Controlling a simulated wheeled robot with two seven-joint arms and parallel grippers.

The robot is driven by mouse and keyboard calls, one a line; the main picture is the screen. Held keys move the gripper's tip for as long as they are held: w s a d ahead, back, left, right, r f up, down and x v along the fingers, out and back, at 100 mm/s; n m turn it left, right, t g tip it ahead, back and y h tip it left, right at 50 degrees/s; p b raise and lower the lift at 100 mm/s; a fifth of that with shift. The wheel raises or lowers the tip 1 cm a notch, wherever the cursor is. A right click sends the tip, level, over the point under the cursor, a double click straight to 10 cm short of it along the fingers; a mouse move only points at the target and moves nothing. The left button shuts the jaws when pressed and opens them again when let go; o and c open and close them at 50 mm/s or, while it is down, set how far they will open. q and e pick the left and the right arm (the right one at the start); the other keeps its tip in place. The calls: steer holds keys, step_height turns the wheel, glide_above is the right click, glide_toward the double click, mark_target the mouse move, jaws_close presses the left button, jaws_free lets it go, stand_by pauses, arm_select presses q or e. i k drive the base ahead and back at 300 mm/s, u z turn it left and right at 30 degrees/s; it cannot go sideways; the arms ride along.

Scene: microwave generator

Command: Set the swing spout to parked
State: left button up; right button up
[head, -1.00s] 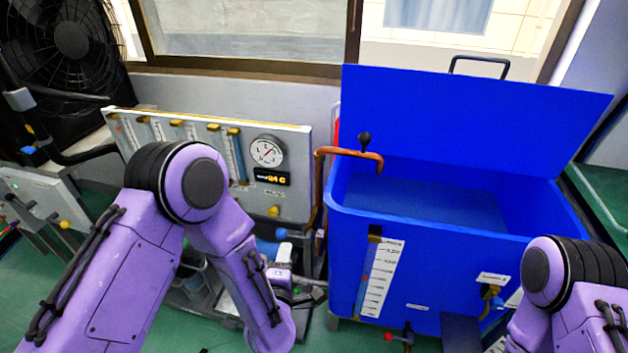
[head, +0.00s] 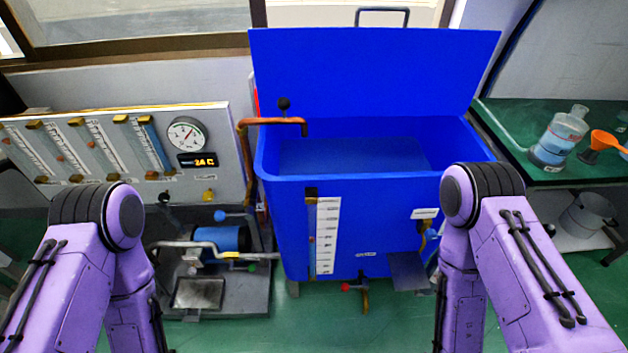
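The swing spout (head: 272,121) is a copper-coloured pipe with a black ball knob (head: 284,103) on top. It rises on the left of the blue tank (head: 350,220) and runs to the right. Its down-turned end is over the tank's open top, near the left back side. Both my purple arms show in the lower left and lower right, with elbows bent and forearms pointing down. Both grippers are below the picture and out of view. Neither arm visibly touches the spout.
The blue lid (head: 370,70) stands open behind the tank. A gauge panel (head: 110,155) is on the left, above a pump unit (head: 220,245). A green bench (head: 520,165) with a flask (head: 560,135) is on the right. Green floor shows in front.

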mark_target(284, 103)
steer(key=z, duration=1.9)
steer(key=k, duration=0.85)
steer(key=u, duration=0.8)
steer(key=i, duration=0.5)
